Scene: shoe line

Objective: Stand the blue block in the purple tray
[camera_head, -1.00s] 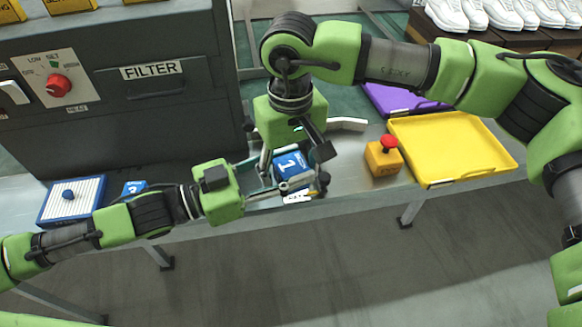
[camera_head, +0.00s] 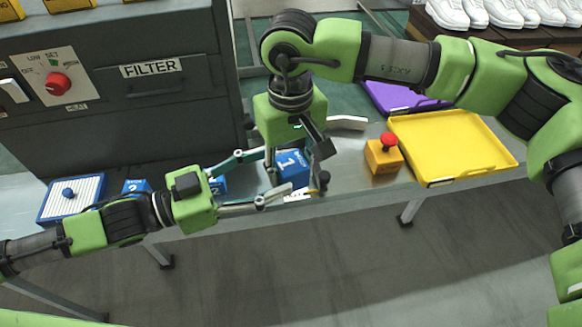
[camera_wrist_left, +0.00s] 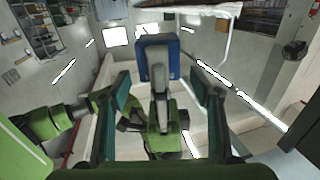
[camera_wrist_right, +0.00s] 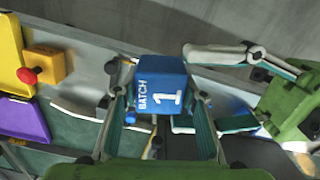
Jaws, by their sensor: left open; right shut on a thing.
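A blue block (camera_head: 291,168) marked with a 1 is held between the fingers of my right gripper (camera_head: 296,172), which points down over the bench in the head view. The right wrist view shows the block (camera_wrist_right: 160,84) between the fingertips, with "BATCH 1" facing the camera. My left gripper (camera_head: 272,180) is open beside the block, its fingers spread and apart from it. In the left wrist view the block (camera_wrist_left: 158,58) shows beyond the open fingers. The purple tray (camera_head: 400,98) is at the back right, partly hidden by my right arm.
A yellow tray (camera_head: 455,143) and a yellow box with a red button (camera_head: 384,155) stand between the block and the right. The grey FILTER cabinet (camera_head: 120,105) stands behind.

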